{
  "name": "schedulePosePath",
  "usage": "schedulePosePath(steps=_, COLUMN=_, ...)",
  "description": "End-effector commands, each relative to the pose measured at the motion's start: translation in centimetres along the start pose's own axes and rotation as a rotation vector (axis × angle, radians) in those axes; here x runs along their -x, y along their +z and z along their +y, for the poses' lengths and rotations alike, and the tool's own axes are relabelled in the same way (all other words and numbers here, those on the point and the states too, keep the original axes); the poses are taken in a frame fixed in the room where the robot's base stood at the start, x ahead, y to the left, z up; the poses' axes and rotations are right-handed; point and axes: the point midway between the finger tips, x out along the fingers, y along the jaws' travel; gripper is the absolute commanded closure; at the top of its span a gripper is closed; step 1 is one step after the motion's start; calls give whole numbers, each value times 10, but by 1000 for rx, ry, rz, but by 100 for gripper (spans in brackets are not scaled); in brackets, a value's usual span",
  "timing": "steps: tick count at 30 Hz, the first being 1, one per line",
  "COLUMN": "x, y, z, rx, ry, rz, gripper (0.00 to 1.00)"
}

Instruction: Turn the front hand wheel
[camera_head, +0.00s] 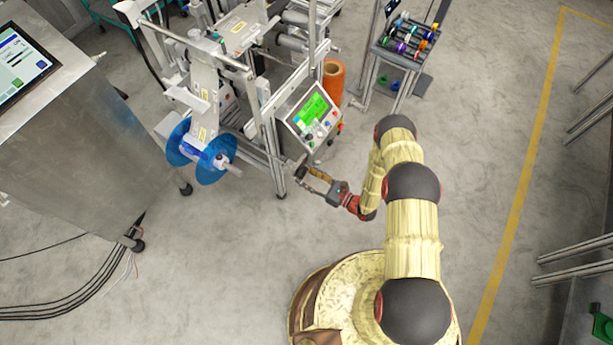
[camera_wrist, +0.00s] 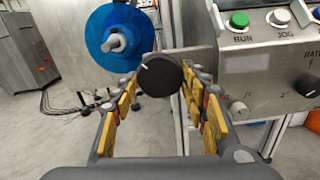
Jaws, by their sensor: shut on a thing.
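The front hand wheel (camera_wrist: 160,78) is a dark round knob with a white mark near its upper left edge. It shows in the middle of the wrist view, in front of a grey metal plate. My gripper (camera_head: 311,180) is at the front of the machine, below the control panel, in the head view. In the wrist view its yellow-padded fingers stand left and right of the wheel and are shut on its rim. The wheel is too small to make out clearly in the head view.
A control panel (camera_head: 311,117) with a green screen is just above my gripper. A blue reel (camera_head: 203,152) on a spindle is to the left, with a steel cabinet (camera_head: 85,150) beyond. An orange roll (camera_head: 333,82) stands behind. The floor at front left is mostly clear.

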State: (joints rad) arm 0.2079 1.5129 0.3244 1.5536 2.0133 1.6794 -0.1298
Motion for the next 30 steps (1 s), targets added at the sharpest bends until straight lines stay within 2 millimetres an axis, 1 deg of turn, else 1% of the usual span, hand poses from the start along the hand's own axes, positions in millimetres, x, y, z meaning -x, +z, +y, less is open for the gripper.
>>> schedulePosePath(steps=2, x=0, y=0, z=0, rx=0, ry=1, rz=0, gripper=81)
schedulePosePath(steps=8, x=0, y=0, z=0, rx=11, ry=1, rz=0, gripper=81)
schedulePosePath(steps=14, x=0, y=0, z=0, rx=78, ry=1, rz=0, gripper=81)
schedulePosePath(steps=20, x=0, y=0, z=-1, rx=218, ry=1, rz=0, gripper=81)
schedulePosePath(steps=30, x=0, y=0, z=-1, rx=537, ry=1, rz=0, gripper=81)
